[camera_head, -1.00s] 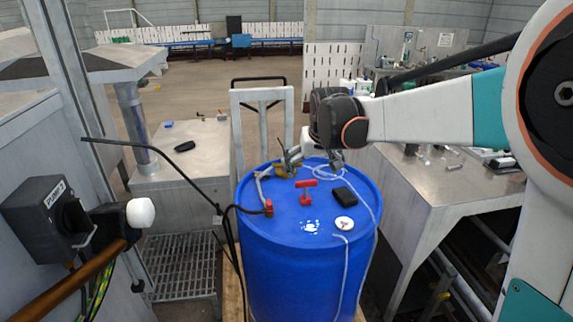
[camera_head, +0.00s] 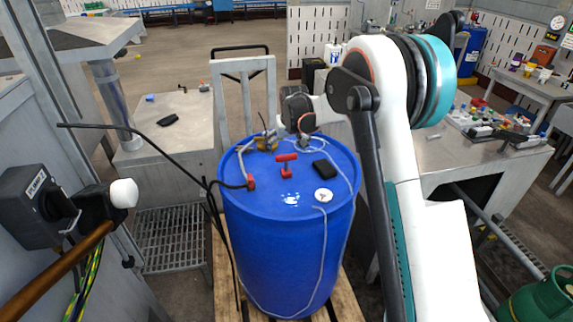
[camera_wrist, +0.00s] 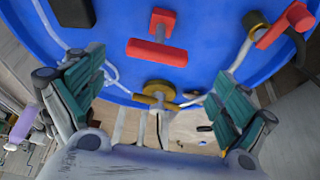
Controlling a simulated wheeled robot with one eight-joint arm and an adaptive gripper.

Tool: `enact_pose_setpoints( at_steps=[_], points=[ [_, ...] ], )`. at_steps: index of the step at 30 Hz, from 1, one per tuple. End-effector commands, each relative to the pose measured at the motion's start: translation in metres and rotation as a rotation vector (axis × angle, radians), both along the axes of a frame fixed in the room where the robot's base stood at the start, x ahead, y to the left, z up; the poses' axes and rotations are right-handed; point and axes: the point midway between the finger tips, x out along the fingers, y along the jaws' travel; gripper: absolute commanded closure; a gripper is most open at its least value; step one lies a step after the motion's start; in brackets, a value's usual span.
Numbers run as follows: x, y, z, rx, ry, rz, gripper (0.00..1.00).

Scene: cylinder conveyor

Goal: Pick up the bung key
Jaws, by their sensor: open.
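A red T-shaped tool, which looks like the bung key (camera_head: 286,170), stands on top of the blue drum (camera_head: 285,245). It also shows at the top middle of the wrist view (camera_wrist: 157,42), with a grey shaft between its red ends. My gripper (camera_head: 288,138) is over the back rim of the drum, behind the red tool in the head view. In the wrist view my gripper (camera_wrist: 156,75) is open, its green-padded fingers wide apart with nothing held. The red tool lies beyond the fingertips, apart from them. A brass-coloured round piece (camera_wrist: 158,92) shows between the fingers.
On the drum top are a black box (camera_head: 325,169), a white disc (camera_head: 324,195), a pale cord (camera_head: 323,230) and a red-handled fitting (camera_head: 250,182) on a black hose. A trolley frame (camera_head: 247,100) stands behind. Metal tables flank the drum.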

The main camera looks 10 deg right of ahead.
Motion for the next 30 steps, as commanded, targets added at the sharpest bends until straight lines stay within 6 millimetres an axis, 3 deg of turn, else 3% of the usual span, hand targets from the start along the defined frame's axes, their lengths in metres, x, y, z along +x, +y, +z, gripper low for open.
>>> enact_pose_setpoints(
  at_steps=[10, 18, 28, 29, 30],
  points=[
    [0.011, -0.002, -0.028, 0.000, 0.000, 0.000, 0.06],
    [0.022, -0.005, -0.063, 0.000, 0.000, 0.000, 0.06],
    [0.024, -0.005, -0.070, 0.000, 0.000, 0.000, 0.06],
    [0.024, -0.005, -0.070, 0.000, 0.000, 0.000, 0.08],
    [0.024, -0.005, -0.070, 0.000, 0.000, 0.000, 0.17]
  ],
)
